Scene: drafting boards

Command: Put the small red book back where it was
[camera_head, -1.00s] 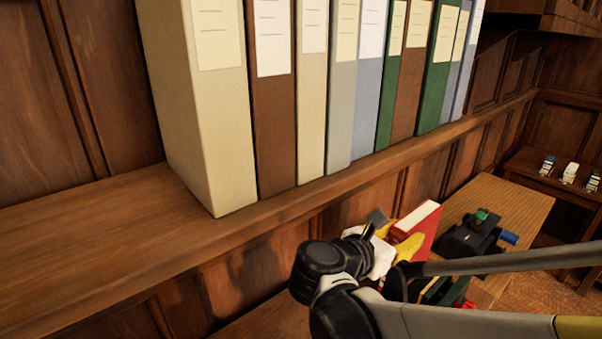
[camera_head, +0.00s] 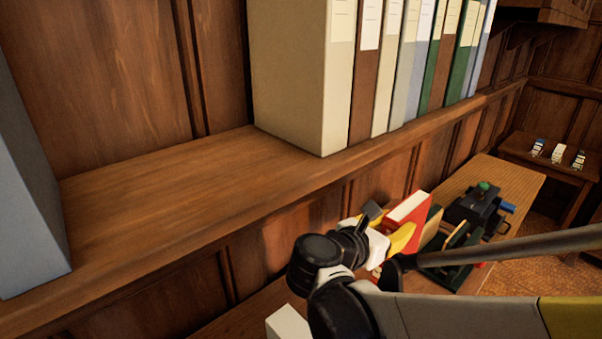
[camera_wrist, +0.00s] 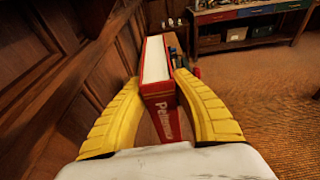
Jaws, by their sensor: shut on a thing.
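The small red book (camera_head: 409,212) has a white page edge on top and stands upright between the yellow fingers of my gripper (camera_head: 398,236). It also shows in the wrist view (camera_wrist: 156,85), with light lettering on its red spine, and my gripper (camera_wrist: 163,90) has a yellow finger on each side of it. The gripper is shut on the book. The book is beside the wood-panelled wall, lower than the shelf (camera_head: 180,195). Its lower part is partly hidden by the fingers and my arm.
Several tall binders (camera_head: 300,80) stand on the shelf, with a bare stretch to their left and a grey-blue binder (camera_head: 25,190) at the left edge. A desk (camera_head: 515,180) below bears a black device (camera_head: 475,207). A side table (camera_head: 560,165) stands farther right.

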